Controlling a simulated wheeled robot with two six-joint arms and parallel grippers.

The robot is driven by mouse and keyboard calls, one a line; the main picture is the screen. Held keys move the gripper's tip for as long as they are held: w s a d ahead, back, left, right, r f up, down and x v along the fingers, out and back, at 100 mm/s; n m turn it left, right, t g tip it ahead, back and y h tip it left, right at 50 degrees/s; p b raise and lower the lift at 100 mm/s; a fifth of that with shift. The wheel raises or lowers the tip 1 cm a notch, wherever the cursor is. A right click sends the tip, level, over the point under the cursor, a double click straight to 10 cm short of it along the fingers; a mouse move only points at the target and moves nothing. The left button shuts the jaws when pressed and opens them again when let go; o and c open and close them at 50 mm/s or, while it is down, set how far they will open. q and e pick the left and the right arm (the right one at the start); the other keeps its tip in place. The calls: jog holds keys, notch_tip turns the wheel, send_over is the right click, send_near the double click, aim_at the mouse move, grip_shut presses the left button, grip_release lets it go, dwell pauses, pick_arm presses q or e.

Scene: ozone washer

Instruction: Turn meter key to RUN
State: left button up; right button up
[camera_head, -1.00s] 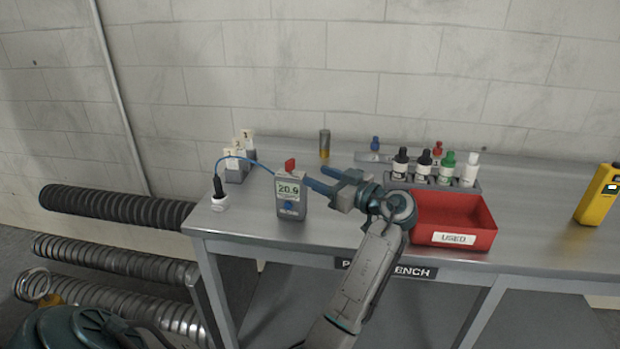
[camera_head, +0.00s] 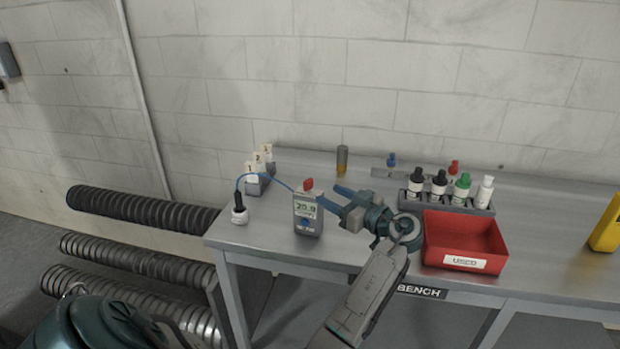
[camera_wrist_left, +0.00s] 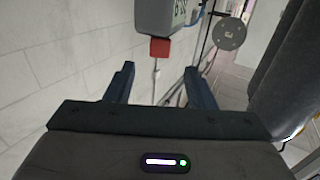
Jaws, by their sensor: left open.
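Any RUN marking is too small to read. My right gripper is out of view.
A blue cable links the meter to a white bottle (camera_head: 239,213) at left. Numbered holders (camera_head: 259,180) stand behind. A rack of capped bottles (camera_head: 450,200) and a red USED bin (camera_head: 464,240) are to the right. A yellow device (camera_head: 606,228) stands at the right edge.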

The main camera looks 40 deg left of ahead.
aim_at(310, 184)
pick_arm(q)
jog(key=a+p, duration=0.3)
jog(key=a, duration=0.4)
jog(key=shift+a+r, duration=0.1)
jog(key=shift+a, duration=0.85)
jog(key=shift+f, duration=0.2)
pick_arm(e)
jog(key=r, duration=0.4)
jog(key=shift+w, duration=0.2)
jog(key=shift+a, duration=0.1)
